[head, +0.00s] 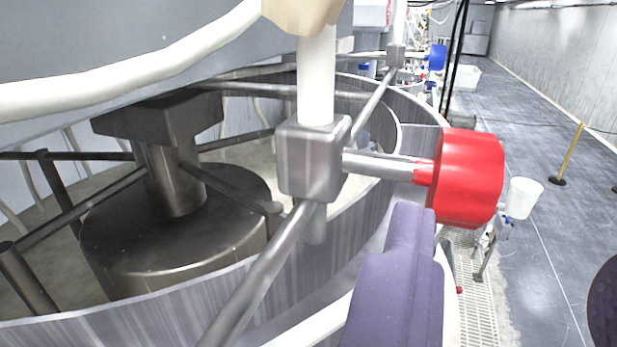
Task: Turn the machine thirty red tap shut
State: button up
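The red tap (468,178) is a thick round knob on a short steel stem. The stem runs left into a steel valve block (312,160) under a white pipe. My gripper (508,270) shows as two purple fingers, one low in the middle of the view and one cut off at the right edge. They stand wide apart with nothing between them. The left finger's tip is just below the stem and the knob's left edge; I cannot tell whether it touches. The tap's inner state does not show.
A large round steel tub (150,318) with a central drum (175,240) fills the left. A steel bar crosses below the valve block. A blue tap (437,57) is farther back. A white bucket (524,197) hangs at the right, beside open grey floor (540,270).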

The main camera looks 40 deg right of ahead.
aim_at(467, 196)
jog(key=shift+w+a+r, duration=0.15)
jog(key=shift+w+r, duration=0.05)
jog(key=shift+w, duration=0.25)
jog(key=shift+w+n+y+p, duration=0.2)
jog(key=shift+n+y+p, duration=0.1)
jog(key=shift+p, duration=0.2)
jog(key=p+x, duration=0.5)
jog(key=x, duration=0.2)
jog(key=shift+s, duration=0.1)
